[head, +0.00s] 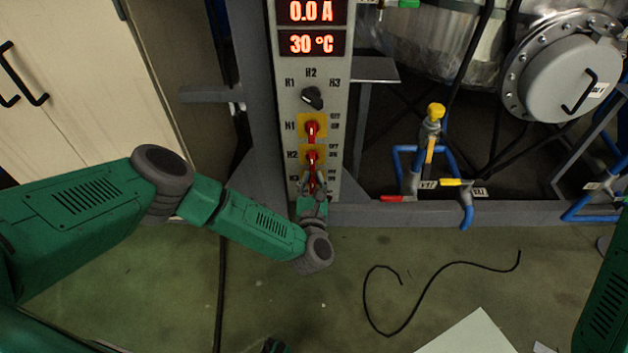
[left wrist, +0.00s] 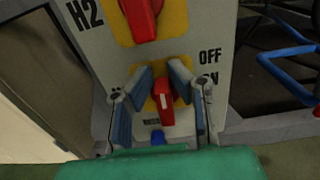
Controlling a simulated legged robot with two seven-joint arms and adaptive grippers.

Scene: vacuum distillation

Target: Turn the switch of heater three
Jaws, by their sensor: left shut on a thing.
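The heater three switch is a red knob on a yellow plate, lowest of three on the grey control panel (head: 289,68). In the head view it (head: 311,181) is partly covered by my left gripper (head: 313,186). In the left wrist view the red knob (left wrist: 164,101) stands between the two blue-padded fingers of my left gripper (left wrist: 162,82), which is shut on it. Its white mark is near upright. The OFF and partly covered ON labels are to its right. My right gripper is out of view.
The H2 switch (head: 312,156) and H1 switch (head: 311,129) sit above, below a black selector knob (head: 312,97). The displays read 0.0 A and 30 °C. Blue pipes with a yellow valve (head: 435,111) stand right. A black cable (head: 402,327) lies on the floor.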

